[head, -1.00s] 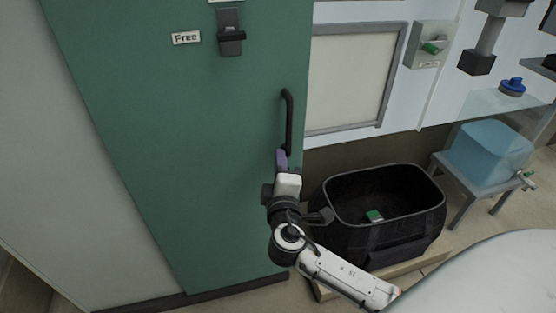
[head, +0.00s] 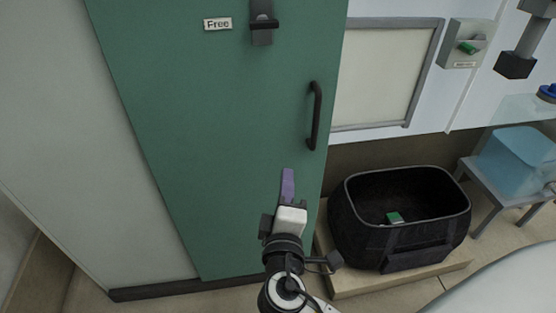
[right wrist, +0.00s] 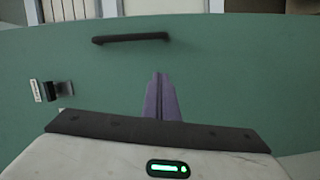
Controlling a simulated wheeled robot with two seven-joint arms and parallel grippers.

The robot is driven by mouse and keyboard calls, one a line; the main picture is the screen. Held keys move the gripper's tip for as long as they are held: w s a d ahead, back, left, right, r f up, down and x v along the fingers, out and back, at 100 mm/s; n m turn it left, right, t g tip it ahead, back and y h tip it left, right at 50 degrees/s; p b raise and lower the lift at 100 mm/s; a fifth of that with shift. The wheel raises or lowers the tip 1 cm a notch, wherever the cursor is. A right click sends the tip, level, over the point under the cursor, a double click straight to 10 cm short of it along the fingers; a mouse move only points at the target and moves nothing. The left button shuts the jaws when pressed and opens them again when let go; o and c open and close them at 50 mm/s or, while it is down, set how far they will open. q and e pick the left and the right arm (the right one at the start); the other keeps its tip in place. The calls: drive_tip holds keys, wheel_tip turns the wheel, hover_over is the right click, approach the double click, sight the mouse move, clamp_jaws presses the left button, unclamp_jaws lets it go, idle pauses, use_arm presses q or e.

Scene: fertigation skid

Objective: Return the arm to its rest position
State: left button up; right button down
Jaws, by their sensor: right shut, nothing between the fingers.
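My right gripper (head: 288,184) is in front of the green door (head: 210,130), below and to the left of its black handle (head: 314,116). Its purple fingers are shut with nothing between them. In the right wrist view the shut fingers (right wrist: 161,98) point at the green door (right wrist: 220,90), and the handle (right wrist: 131,38) lies beyond them, apart from them. My left gripper is not in view.
A black bag (head: 400,235) with a small green item (head: 394,217) inside stands on a low platform at the right. A blue container (head: 518,155) sits on a grey stand. A "Free" label (head: 217,24) and black latch (head: 263,22) are high on the door.

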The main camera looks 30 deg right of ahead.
drive_tip(key=shift+s+a, duration=0.1)
drive_tip(key=s+d+f+m+g+y, duration=0.3)
drive_tip(key=s+d+f+m+g, duration=0.15)
drive_tip(key=s+f+g, duration=0.4)
drive_tip(key=s+a+f+m+g+y, duration=0.1)
drive_tip(key=s+a+f+y, duration=0.2)
drive_tip(key=s, duration=0.4)
drive_tip(key=s+a+f+m+g+y, duration=0.2)
drive_tip(key=s+a+f+y, duration=0.15)
drive_tip(key=s, duration=0.25)
use_arm(q)
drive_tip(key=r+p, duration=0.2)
drive_tip(key=p, duration=0.1)
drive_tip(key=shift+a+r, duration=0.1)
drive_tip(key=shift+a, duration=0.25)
use_arm(e)
drive_tip(key=w+a+f+t+y, duration=0.2)
drive_tip(key=w+a+f+t, duration=0.2)
drive_tip(key=a+f+t, duration=0.1)
drive_tip(key=shift+w+a+f, duration=0.3)
drive_tip(key=shift+a+f, duration=0.25)
drive_tip(key=shift+f, duration=0.3)
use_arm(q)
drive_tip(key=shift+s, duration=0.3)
